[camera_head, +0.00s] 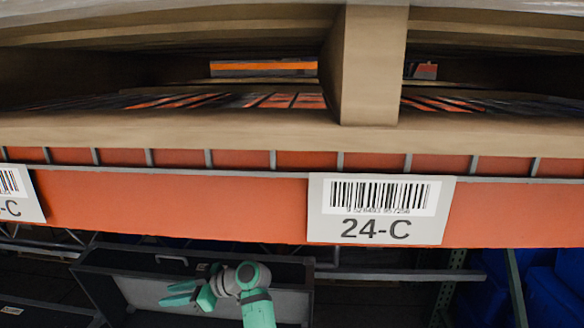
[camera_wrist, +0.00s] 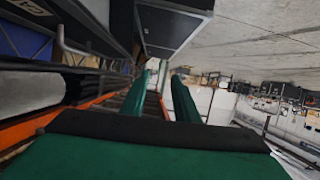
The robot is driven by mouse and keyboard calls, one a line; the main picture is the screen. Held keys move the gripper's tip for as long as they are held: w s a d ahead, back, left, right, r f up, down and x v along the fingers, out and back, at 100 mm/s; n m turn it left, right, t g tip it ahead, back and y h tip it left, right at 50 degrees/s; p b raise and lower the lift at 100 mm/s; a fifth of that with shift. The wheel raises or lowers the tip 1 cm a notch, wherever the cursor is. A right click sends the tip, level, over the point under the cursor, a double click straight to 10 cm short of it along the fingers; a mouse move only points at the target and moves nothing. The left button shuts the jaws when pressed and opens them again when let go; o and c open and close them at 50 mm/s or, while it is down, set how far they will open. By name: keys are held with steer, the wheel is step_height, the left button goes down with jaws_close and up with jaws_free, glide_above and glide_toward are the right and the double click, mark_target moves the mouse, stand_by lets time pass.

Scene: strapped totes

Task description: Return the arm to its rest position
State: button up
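My gripper (camera_head: 172,294) is teal and shows at the lower left of the head view, with part of my arm below it. Its two fingers point left and are apart. In the wrist view the two green fingers (camera_wrist: 167,78) also stand apart with nothing between them. In the head view my gripper is in front of a dark grey open tote (camera_head: 98,277), below the orange shelf beam. I cannot tell whether it touches the tote. No mark of a rest position shows.
An orange rack beam (camera_head: 180,206) with a 24-C label (camera_head: 381,209) crosses the head view. A wooden pallet (camera_head: 220,130) lies above it. Blue totes (camera_head: 552,298) stand at lower right. In the wrist view a dark box (camera_wrist: 172,22) is close above the fingers.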

steer(key=s+f+n+t+y, duration=0.1)
steer(key=s+f+y, duration=0.45)
steer(key=s, duration=0.45)
steer(key=s+d+f+m+t+h, duration=0.3)
steer(key=s+d+m+h, duration=0.3)
steer(key=s+d, duration=0.5)
steer(key=s+d+f+m+t+h, duration=0.2)
steer(key=s+d+m+t+h, duration=0.3)
steer(key=s+d, duration=0.6)
steer(key=s+d+f+m+t+h, duration=0.3)
steer(key=s+d+m+t+h, duration=0.2)
steer(key=s+d, duration=0.6)
steer(key=shift+s+f+m+h, duration=0.35)
steer(key=shift+s+m+h, duration=1.15)
steer(key=shift+s, duration=2.4)
steer(key=shift+w, duration=0.1)
